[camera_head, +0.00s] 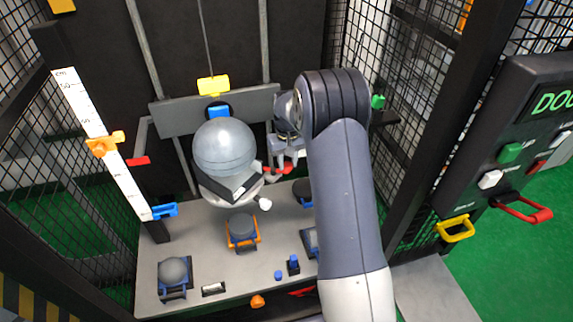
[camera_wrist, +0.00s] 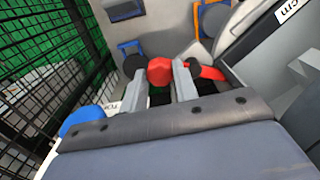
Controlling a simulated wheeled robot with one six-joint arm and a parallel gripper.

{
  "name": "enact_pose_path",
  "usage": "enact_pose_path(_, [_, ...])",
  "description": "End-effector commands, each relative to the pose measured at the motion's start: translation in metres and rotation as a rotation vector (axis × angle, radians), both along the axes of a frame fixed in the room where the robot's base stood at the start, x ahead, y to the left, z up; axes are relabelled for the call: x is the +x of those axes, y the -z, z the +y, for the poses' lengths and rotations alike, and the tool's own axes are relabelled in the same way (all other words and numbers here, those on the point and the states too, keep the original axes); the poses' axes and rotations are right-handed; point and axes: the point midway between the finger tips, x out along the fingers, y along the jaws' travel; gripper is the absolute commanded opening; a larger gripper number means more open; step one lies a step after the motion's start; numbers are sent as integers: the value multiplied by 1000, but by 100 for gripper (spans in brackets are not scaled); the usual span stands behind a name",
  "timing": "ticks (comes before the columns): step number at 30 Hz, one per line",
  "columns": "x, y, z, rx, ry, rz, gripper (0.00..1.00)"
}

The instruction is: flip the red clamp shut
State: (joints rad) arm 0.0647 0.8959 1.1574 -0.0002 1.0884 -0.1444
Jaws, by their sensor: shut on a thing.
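The red clamp (camera_head: 280,170) shows as a short red lever just right of the big grey ball and its cradle, partly hidden by my gripper. In the wrist view its rounded red end (camera_wrist: 160,71) sits between my two fingers, and a red arm (camera_wrist: 211,73) shows beyond the right finger. My gripper (camera_head: 286,156) is shut on this red end, with a finger on each side. It also fills the middle of the wrist view (camera_wrist: 160,78). The clamp's hinge is hidden, so its exact angle cannot be told.
Smaller balls stand on the grey base plate (camera_head: 205,262). Mesh walls close both sides. A control panel (camera_head: 515,140) with a red handle (camera_head: 525,209) stands at the right.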

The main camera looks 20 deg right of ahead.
Motion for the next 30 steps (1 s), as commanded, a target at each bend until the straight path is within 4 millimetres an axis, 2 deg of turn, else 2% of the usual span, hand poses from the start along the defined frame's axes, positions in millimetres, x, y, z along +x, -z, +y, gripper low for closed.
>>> enact_pose_path(12, [8,0,-3,0,-182,1,6])
enact_pose_path(28, [9,0,-3,0,-206,1,6])
enact_pose_path(29, [9,0,-3,0,-206,1,29])
enact_pose_path(30, [9,0,-3,0,-206,1,32])
